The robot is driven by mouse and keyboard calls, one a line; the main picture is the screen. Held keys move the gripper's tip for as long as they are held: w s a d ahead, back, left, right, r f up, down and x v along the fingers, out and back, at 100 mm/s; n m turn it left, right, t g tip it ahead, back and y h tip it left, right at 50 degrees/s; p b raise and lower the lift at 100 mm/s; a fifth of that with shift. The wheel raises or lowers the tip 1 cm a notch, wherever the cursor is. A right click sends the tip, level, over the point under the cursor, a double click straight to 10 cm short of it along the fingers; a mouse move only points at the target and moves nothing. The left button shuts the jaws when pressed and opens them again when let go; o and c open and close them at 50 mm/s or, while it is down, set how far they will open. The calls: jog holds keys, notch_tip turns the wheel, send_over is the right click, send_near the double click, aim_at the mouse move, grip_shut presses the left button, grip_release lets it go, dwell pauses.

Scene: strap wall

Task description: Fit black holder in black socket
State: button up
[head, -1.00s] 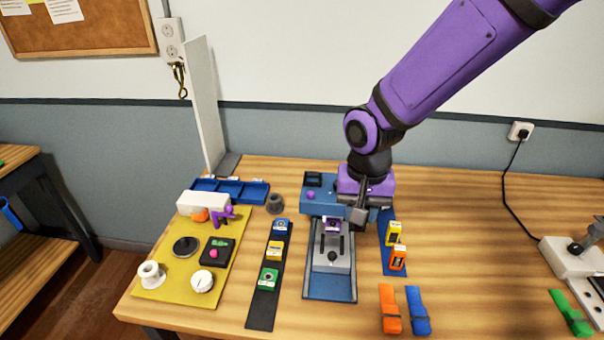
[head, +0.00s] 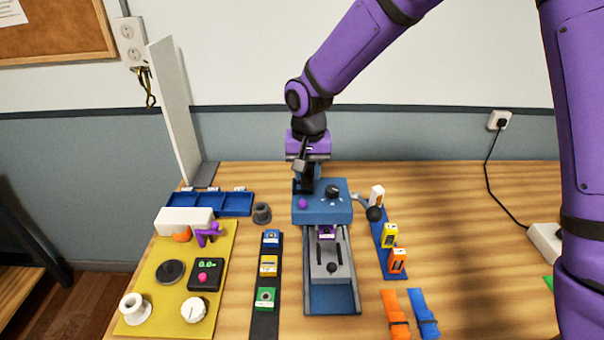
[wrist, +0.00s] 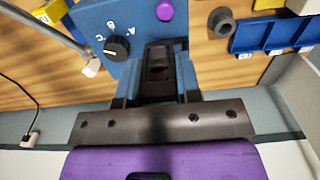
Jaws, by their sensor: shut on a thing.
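My gripper (head: 304,187) points down at the back left corner of the blue machine (head: 340,211). In the wrist view its blue fingers (wrist: 158,76) are shut on a black holder (wrist: 158,64). The holder is at the machine's edge, beside the purple button (wrist: 165,10) and the black dial (wrist: 118,48). The black socket is at this corner, now covered by the gripper and holder. I cannot tell whether the holder is seated in it or just above it.
A lever with a black ball (head: 375,213) sticks out right of the machine, near a blue rack (head: 396,268) with white, yellow and orange blocks. A grey ring (head: 262,213) and blue tray (head: 236,205) stand left. A white upright panel (head: 175,112) rises behind the tray.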

jog(key=w, duration=0.2)
jog(key=w+a, duration=0.1)
jog(key=shift+w+f, duration=0.25)
jog(key=shift+w, duration=0.05)
jog(key=shift+f, duration=1.65)
jog(key=shift+f, duration=0.15)
jog(key=o, duration=1)
notch_tip(320, 180, up, 12)
jog(key=shift+r, duration=0.15)
